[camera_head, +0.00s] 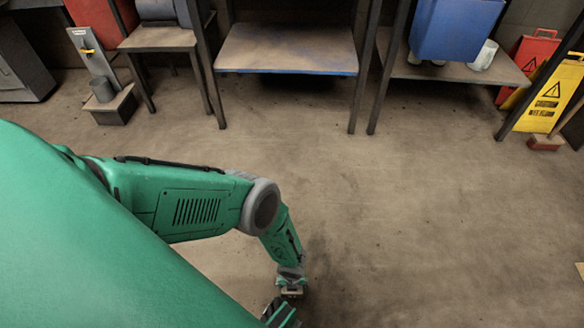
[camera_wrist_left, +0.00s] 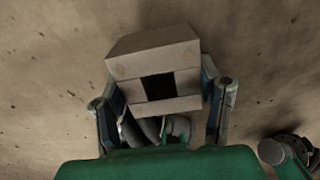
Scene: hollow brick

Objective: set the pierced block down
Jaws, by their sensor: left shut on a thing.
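The pierced block (camera_wrist_left: 155,62) is a pale tan, box-shaped brick with a dark square hole in the face towards the wrist camera. My left gripper (camera_wrist_left: 164,80) is shut on it, with one finger along each side. The brown floor lies behind the block in the wrist view. I cannot tell whether the block touches it. My right gripper is not clearly seen.
The floor (camera_head: 420,200) to the right is wide and clear. Along the back stand a low shelf (camera_head: 288,47), a blue bin (camera_head: 455,28) on another shelf, and a yellow warning sign (camera_head: 548,95). A small brown brick (camera_head: 545,143) lies beside the sign.

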